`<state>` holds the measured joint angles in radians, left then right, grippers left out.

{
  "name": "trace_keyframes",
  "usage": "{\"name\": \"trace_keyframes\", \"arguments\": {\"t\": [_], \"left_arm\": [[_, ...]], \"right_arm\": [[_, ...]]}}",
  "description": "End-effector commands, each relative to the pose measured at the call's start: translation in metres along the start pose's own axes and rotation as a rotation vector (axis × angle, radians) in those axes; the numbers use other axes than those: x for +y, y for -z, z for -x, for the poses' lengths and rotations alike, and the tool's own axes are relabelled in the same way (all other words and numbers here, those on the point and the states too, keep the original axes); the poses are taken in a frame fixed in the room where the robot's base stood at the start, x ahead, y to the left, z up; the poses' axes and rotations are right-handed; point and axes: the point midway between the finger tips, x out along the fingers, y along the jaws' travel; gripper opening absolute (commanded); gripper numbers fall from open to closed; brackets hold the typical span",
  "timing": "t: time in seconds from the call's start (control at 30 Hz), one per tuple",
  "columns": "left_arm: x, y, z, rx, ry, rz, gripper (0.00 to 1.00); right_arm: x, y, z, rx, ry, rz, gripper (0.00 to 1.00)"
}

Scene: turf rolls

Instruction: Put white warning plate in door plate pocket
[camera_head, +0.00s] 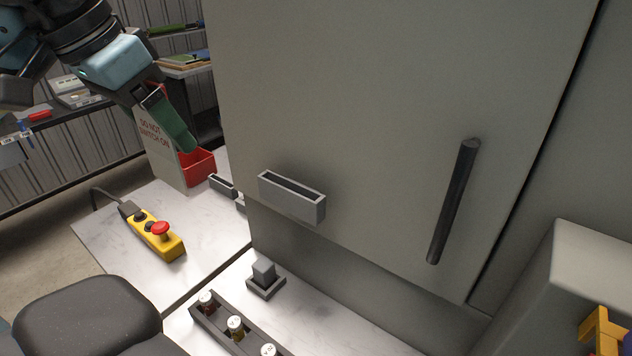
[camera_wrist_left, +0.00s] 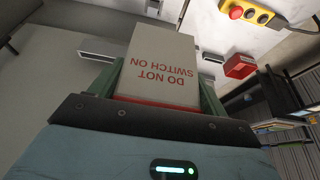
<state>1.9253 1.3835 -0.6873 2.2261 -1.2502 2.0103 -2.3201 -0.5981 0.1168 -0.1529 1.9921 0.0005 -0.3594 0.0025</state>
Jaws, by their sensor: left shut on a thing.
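The white warning plate (camera_head: 158,140), with red "DO NOT SWITCH ON" lettering, hangs from my left gripper (camera_head: 184,143) at the upper left. The green fingers are shut on it; the near finger covers part of the plate in the head view. The plate (camera_wrist_left: 160,65) also fills the middle of the left wrist view. The door plate pocket (camera_head: 292,199), a grey box with an open slot on top, is on the large grey door (camera_head: 350,90). It is empty. The plate is left of the pocket and apart from it. My right gripper is not in view.
A red bin (camera_head: 202,163) and a smaller grey slotted holder (camera_head: 222,186) are near the plate. A yellow control box (camera_head: 156,236) with a red button lies on the white table (camera_head: 205,228). A dark handle (camera_head: 453,202) sticks out right of the pocket.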

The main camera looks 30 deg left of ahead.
Motion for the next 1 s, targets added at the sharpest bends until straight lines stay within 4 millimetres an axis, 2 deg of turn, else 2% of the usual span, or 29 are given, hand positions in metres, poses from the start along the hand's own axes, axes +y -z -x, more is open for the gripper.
{"name": "trace_keyframes", "arguments": {"t": [0.23, 0.37, 0.8, 1.0], "left_arm": [[0.001, 0.0, 0.0, 0.0, 0.0, 0.0, 0.5], [0.009, 0.007, -0.004, -0.001, -0.002, -0.005, 0.5], [0.076, 0.065, -0.037, -0.001, -0.003, -0.006, 0.5], [0.101, 0.087, -0.05, 0.0, -0.001, -0.001, 0.5]], "right_arm": [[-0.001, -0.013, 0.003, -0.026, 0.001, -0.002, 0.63], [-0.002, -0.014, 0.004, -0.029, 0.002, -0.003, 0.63], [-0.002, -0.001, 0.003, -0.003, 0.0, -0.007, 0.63], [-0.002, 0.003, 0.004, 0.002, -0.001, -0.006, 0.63]]}}
